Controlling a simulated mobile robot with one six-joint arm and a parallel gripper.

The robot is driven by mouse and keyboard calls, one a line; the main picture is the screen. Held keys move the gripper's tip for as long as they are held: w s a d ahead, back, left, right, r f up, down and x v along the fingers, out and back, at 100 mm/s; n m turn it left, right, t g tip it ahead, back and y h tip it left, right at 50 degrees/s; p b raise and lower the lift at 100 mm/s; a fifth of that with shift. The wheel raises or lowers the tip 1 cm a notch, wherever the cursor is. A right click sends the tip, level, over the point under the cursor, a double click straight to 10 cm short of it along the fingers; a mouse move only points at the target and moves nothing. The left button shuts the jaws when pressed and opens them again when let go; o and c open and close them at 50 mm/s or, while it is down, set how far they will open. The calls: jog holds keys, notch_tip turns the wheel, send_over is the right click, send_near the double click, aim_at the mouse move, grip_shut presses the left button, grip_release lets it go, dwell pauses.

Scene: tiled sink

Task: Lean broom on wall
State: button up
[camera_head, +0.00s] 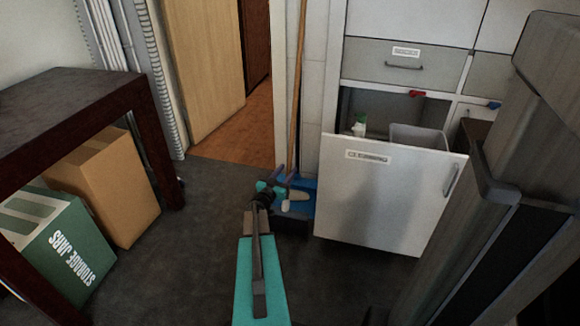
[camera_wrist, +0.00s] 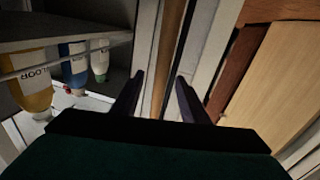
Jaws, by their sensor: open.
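The broom's wooden handle (camera_head: 298,80) stands nearly upright against the narrow pale wall beside the doorway, leaning slightly. Its lower end is hidden behind my gripper (camera_head: 282,177). In the wrist view, the handle (camera_wrist: 168,55) runs lengthwise between the two dark fingers of my gripper (camera_wrist: 158,82), a little beyond their tips as far as I can tell. The fingers are open, with a gap on both sides of the handle. The wall (camera_head: 313,90) is directly behind the handle.
A blue item (camera_head: 305,186) with pale pieces lies on the floor by my gripper. A pulled-out white bin drawer (camera_head: 385,200) stands close on the right. A dark table (camera_head: 75,95) with boxes beneath is on the left. The doorway floor (camera_head: 238,132) is clear.

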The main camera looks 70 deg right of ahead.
jog(key=w+a+p, duration=0.1)
jog(key=a+p, duration=0.1)
jog(key=a, duration=0.7)
jog(key=shift+f, duration=0.15)
jog(key=shift+w, duration=0.1)
